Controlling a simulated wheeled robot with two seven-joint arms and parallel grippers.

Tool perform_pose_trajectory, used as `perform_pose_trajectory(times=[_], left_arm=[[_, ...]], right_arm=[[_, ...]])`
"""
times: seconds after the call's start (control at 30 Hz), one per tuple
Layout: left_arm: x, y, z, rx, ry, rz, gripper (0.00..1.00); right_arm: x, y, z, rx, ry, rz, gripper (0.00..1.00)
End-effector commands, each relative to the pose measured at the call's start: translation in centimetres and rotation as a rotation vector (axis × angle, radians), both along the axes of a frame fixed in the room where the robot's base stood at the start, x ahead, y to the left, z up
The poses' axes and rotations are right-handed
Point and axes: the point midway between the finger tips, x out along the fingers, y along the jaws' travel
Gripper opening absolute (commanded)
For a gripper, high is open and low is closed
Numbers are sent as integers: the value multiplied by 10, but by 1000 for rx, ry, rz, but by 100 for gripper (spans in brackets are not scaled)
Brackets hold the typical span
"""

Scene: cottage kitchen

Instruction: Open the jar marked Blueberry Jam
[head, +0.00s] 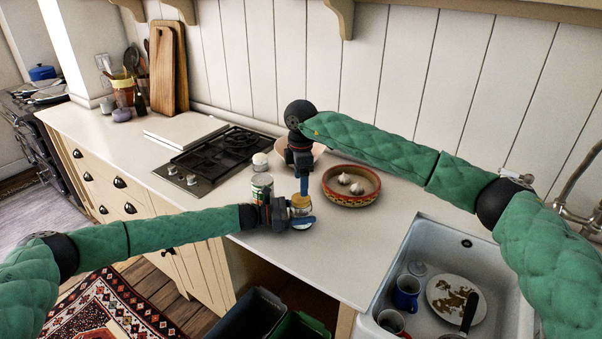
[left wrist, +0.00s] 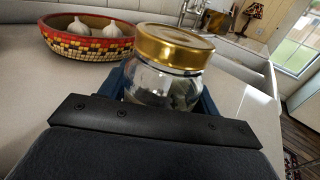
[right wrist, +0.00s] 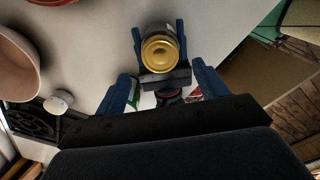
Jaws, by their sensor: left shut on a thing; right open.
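A glass jar with a gold lid (head: 300,203) stands near the counter's front edge in the head view. The jar (left wrist: 165,80) looks clear in the left wrist view, and no label text can be read. My left gripper (head: 298,212) is shut around the jar's glass body, below the lid. The lid (right wrist: 160,52) is on the jar, seen from above in the right wrist view. My right gripper (right wrist: 162,92) is open and points down above the jar, its fingers apart and not around the lid.
A patterned bowl (head: 351,199) with garlic stands right of the jar. A can (head: 262,186) and a small white-lidded jar (head: 260,162) stand left. A pale bowl (right wrist: 16,62) is behind my right gripper. The sink (head: 424,248) is at the right, the hob (head: 222,150) at the left.

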Motion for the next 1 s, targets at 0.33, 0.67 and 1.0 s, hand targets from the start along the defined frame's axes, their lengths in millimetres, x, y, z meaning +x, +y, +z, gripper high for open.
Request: perform_pose_trajectory(times=[0.33, 0.67, 1.0], left_arm=[[0, 0, 0, 1, 1, 0, 0], [0, 0, -1, 1, 1, 0, 0], [0, 0, -1, 1, 0, 0, 0]], right_arm=[[0, 0, -47, 0, 1, 0, 72], [0, 0, -56, 0, 0, 1, 72], [0, 0, -56, 0, -1, 1, 26]])
